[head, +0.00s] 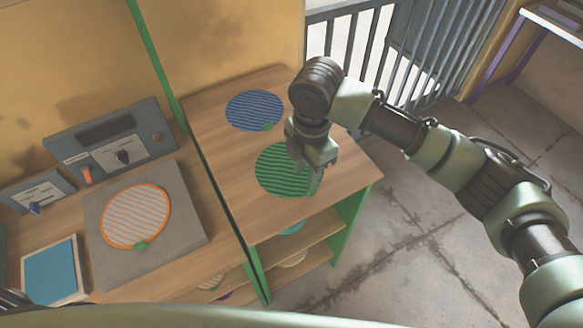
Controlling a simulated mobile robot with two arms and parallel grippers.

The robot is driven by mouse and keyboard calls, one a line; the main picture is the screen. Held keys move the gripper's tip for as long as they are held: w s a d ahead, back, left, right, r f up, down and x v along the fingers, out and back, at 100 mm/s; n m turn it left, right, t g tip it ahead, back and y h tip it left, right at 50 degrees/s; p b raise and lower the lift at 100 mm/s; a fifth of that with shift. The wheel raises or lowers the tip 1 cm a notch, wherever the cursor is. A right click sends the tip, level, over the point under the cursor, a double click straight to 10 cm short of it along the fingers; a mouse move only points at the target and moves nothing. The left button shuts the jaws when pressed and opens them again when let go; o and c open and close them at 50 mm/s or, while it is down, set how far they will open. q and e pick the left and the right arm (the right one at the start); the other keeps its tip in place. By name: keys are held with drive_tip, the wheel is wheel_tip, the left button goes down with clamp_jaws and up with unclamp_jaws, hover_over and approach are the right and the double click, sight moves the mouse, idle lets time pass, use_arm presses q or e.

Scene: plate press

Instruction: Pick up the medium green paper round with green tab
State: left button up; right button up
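The green striped paper round (278,174) lies on the wooden top of the right-hand shelf unit. My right gripper (313,182) points down at the round's right edge and covers part of it. A green patch shows at its fingertips, and I cannot tell whether it is the round's tab. I cannot tell whether the fingers are open or shut, or whether they touch the round. My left gripper is not in view.
A blue striped round (252,110) with a green tab lies behind on the same top. An orange-rimmed round (134,217) lies on a grey press plate (184,232) at left. Other rounds sit on the shelves below. A blue pad (50,270) lies front left.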

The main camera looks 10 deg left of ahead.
drive_tip(key=shift+w+d+r, duration=0.15)
drive_tip(key=shift+w+d, duration=0.1)
drive_tip(key=shift+f, duration=0.3)
drive_tip(key=f+p, duration=0.1)
drive_tip(key=f, duration=0.1)
drive_tip(key=f+p, duration=0.1)
drive_tip(key=f, duration=0.3)
drive_tip(key=shift+d+f+p, duration=0.15)
drive_tip(key=shift+d+p, duration=0.25)
drive_tip(key=shift+f, duration=0.35)
clamp_jaws()
